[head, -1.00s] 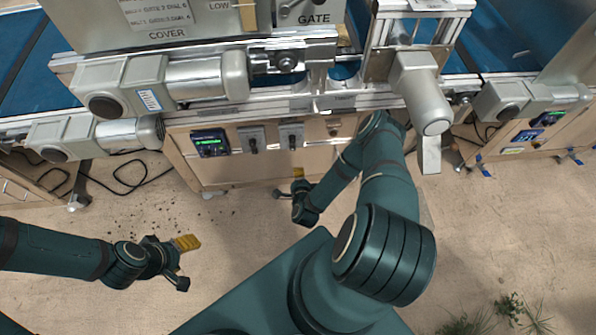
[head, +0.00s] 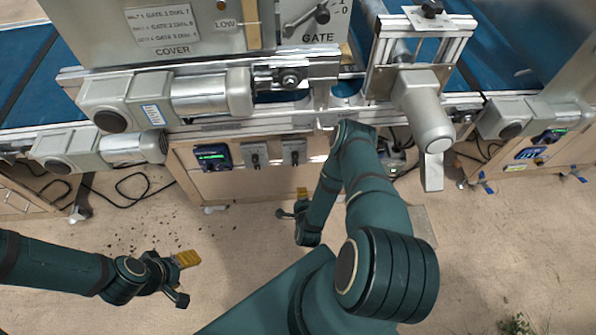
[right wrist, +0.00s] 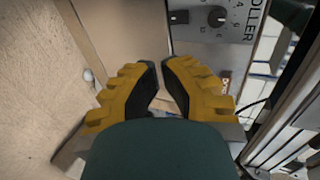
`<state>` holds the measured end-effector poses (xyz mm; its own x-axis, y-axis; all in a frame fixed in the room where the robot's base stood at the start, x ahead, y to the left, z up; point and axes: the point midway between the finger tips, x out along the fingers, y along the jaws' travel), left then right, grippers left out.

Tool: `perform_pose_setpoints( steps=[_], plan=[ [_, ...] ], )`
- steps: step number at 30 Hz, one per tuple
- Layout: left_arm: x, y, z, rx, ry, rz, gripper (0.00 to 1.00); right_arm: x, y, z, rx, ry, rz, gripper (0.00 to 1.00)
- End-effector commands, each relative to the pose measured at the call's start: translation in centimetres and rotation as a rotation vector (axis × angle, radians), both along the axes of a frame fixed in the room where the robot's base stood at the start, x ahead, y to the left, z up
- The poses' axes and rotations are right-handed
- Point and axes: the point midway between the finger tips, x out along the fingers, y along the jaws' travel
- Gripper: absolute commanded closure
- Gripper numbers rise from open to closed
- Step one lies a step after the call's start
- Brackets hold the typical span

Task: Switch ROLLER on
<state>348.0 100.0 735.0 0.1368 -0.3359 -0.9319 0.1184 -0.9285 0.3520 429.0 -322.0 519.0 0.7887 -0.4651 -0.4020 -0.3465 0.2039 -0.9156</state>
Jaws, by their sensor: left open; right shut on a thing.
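The grey ROLLER panel (right wrist: 207,45) fills the top right of the right wrist view, its label turned sideways. It carries a numbered dial (right wrist: 217,16) and a small dark switch (right wrist: 179,17); the switch position is too small to tell. My right gripper (right wrist: 160,88) is just below the panel in that view. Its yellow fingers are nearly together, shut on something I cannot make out. In the head view my right gripper (head: 302,191) is low in front of the cabinet, and my arm hides part of its face. My left gripper (head: 187,259) is open and empty over the floor.
The cabinet front (head: 240,186) carries a green-lit display (head: 212,157) and two grey switch boxes (head: 254,156) (head: 293,152). Cables lie on the floor at left. The floor before the cabinet is mostly clear.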

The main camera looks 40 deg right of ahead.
Motion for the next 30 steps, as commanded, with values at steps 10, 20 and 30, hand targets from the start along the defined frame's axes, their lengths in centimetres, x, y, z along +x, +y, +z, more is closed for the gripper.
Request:
perform_pose_setpoints(
  steps=[10,20,30],
  plan=[
    [0.1,0.0,-0.7,0.0,-0.003,0.001,0.41,1.8,-1.0,-1.0,-0.002,-0.003,0.0,1.0],
    [0.5,0.1,-2.7,0.003,-0.012,0.002,0.41,6.9,-4.0,-3.7,-0.002,-0.002,0.0,1.0],
    [0.8,0.1,-4.0,0.004,-0.018,0.004,0.41,10.8,-6.3,-4.5,0.0,-0.001,0.001,1.0]
  ],
)
